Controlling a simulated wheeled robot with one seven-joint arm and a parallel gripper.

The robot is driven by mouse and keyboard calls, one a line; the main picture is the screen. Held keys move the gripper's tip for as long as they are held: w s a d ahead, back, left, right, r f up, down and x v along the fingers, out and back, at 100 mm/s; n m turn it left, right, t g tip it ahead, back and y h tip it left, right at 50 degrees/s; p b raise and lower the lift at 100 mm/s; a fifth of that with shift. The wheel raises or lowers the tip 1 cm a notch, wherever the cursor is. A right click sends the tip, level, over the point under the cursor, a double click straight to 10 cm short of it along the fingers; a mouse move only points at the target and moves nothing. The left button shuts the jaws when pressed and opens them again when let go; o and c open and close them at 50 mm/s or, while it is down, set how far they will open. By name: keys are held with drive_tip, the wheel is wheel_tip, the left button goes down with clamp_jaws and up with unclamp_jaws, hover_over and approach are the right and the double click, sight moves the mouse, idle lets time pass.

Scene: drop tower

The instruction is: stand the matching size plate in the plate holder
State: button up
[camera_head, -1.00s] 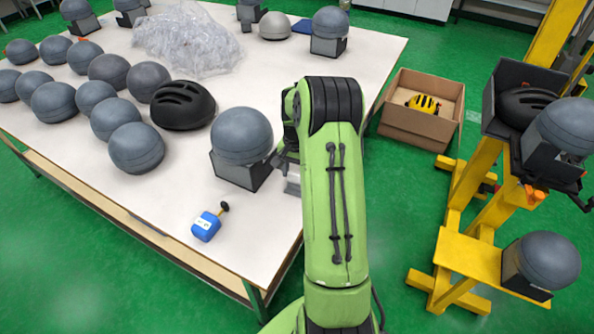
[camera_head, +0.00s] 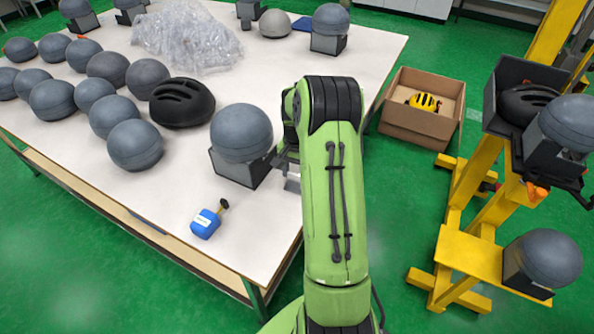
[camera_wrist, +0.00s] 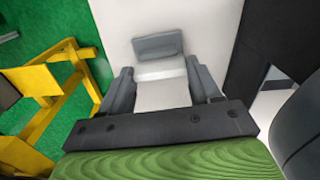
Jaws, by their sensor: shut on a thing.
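My gripper (camera_wrist: 163,82) is over the front right part of the white table, and its two grey fingers are shut on a small pale grey plate-like piece (camera_wrist: 160,46). In the head view my gripper (camera_head: 284,160) is partly hidden by my green arm, and the held piece (camera_head: 292,184) shows as a small grey patch below it. The piece has a darker grey end and a paler part between the fingers. I cannot tell whether it touches the table. I see no size marking on it, and I cannot make out a separate plate holder.
A grey headform on a dark block (camera_head: 241,135) stands close left of my gripper. A blue object with a black knob (camera_head: 206,222) is nearer the table edge. Several headforms, a black helmet (camera_head: 182,103), a cardboard box (camera_head: 415,125) and the yellow tower (camera_head: 470,240) surround.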

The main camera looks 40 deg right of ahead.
drive_tip(key=shift+f, duration=0.1)
drive_tip(key=o, duration=1.2)
wheel_tip(320, 180, up, 16)
drive_tip(key=p, duration=0.4)
drive_tip(key=shift+f, duration=0.1)
